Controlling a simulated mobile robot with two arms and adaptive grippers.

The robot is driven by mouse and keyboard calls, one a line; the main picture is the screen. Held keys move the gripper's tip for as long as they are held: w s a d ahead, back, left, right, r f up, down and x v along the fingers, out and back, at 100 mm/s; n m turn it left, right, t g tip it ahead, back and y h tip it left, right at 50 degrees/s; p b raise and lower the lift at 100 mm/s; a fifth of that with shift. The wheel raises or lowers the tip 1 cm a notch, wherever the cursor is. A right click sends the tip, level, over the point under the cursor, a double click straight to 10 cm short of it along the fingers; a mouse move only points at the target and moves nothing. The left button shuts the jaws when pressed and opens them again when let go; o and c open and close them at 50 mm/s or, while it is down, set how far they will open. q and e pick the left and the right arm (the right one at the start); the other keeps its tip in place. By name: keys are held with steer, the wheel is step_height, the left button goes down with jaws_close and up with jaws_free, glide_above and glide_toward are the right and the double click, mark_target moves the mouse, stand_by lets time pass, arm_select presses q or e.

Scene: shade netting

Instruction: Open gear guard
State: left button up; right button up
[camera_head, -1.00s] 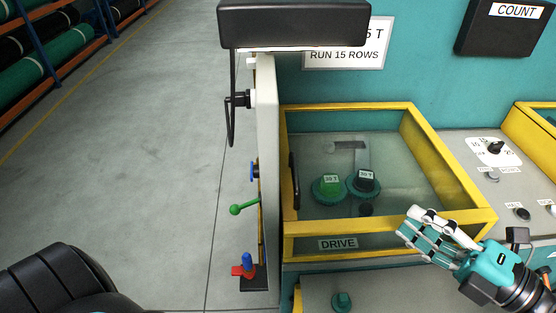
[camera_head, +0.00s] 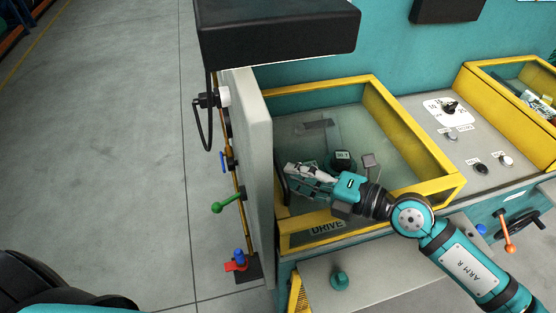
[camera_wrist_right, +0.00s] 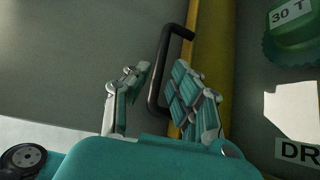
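The gear guard (camera_head: 408,135) is a clear box with a yellow frame, lying closed over the drive gears. A black bar handle (camera_wrist_right: 157,75) stands on the yellow frame at its left side. My right gripper (camera_head: 293,179) is above the guard's left part, fingers pointing left toward the handle. In the right wrist view my right gripper (camera_wrist_right: 160,84) is open, with the handle in the gap between its fingers; I cannot tell whether they touch it. A gear marked 30 T (camera_wrist_right: 292,38) shows through the cover. My arm hides the other gear. My left gripper is out of view.
A grey upright panel (camera_head: 250,130) with a green lever (camera_head: 230,202) and red-blue knob (camera_head: 238,260) stands close left of the guard. A black box (camera_head: 275,28) overhangs above. A dial panel (camera_head: 450,112) lies right. Open floor is left.

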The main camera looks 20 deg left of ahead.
mark_target(279, 167)
steer(key=x, duration=0.3)
steer(key=shift+w+a+p, duration=0.1)
steer(key=shift+a+p, duration=0.2)
steer(key=shift+a, duration=0.05)
steer(key=shift+a+f, duration=0.1)
steer(key=shift+a, duration=0.3)
steer(key=c, duration=0.5)
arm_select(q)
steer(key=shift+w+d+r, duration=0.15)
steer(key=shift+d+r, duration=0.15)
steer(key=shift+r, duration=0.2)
arm_select(e)
jaws_close()
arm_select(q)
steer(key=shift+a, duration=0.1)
